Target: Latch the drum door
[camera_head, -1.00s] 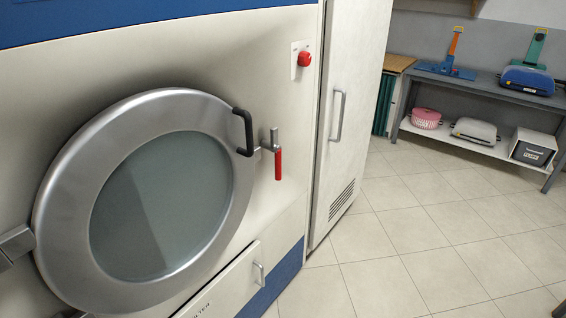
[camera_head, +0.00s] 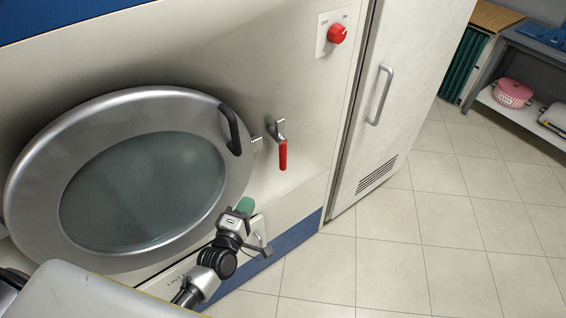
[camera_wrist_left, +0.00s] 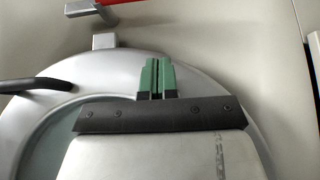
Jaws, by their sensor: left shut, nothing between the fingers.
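The round drum door (camera_head: 35,155) has a metal rim and dark glass; it looks closed or nearly so. Its black pull handle (camera_head: 232,130) is at the rim's right. A small tab (camera_head: 257,143) sticks out beside it. The latch's red lever (camera_head: 282,155) hangs down just right of the tab, on the machine front. My left gripper (camera_head: 245,206) is shut and empty, in front of the door's lower right rim, below the lever. In the left wrist view its green fingertips (camera_wrist_left: 157,76) show over the rim, with part of the red lever (camera_wrist_left: 112,2) at the top edge.
A red OFF/ON knob (camera_head: 338,33) is above the latch. A tall cabinet door with a bar handle (camera_head: 380,95) stands to the right. A drawer handle (camera_head: 261,243) is close by my left gripper. The tiled floor (camera_head: 400,255) is clear.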

